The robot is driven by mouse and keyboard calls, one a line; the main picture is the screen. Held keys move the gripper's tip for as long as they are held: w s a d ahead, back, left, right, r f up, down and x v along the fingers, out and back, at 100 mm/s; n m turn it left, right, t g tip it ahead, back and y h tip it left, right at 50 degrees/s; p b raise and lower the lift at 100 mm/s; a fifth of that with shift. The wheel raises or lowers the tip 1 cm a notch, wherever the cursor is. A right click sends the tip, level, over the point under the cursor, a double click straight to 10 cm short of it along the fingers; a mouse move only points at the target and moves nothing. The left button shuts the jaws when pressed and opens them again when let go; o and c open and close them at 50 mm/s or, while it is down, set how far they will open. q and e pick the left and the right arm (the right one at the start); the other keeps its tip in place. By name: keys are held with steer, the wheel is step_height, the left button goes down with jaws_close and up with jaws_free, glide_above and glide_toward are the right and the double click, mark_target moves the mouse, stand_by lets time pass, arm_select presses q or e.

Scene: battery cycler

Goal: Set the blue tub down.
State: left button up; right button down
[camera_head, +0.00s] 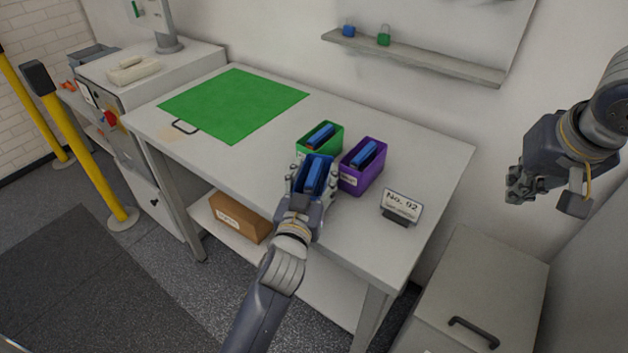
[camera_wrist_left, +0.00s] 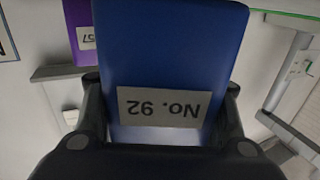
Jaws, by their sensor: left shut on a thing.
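The blue tub (camera_head: 314,168) is between the fingers of my left gripper (camera_head: 308,186), near the table's front edge. A blue block-like item shows inside it. In the left wrist view the tub (camera_wrist_left: 172,50) fills the middle, with a label reading "No. 92" upside down between the fingers. I cannot tell whether its base touches the table (camera_head: 255,155). My right gripper (camera_head: 540,195) is empty, in the air at the far right; its fingers are too unclear to tell open or shut.
A green tub (camera_head: 333,146) and a purple tub (camera_head: 349,183) stand just behind and right of the blue tub. A "No. 92" card (camera_head: 401,206) stands to the right. A green mat (camera_head: 233,103) lies on the left, with bare table between. A box (camera_head: 240,218) is on the lower shelf.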

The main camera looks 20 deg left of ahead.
arm_select(q)
steer(key=shift+w+a+f, duration=0.1)
steer(key=shift+w+f, duration=0.25)
steer(key=shift+w, duration=0.1)
steer(key=shift+s+r, duration=0.15)
steer(key=shift+s, duration=0.25)
steer(key=o, duration=0.9)
steer(key=shift+f, duration=0.25)
steer(key=o, duration=0.4)
arm_select(e)
steer(key=shift+w+a+f, duration=0.15)
steer(key=shift+w+f, duration=0.2)
steer(key=shift+f, duration=0.15)
steer(key=shift+s+r, duration=0.1)
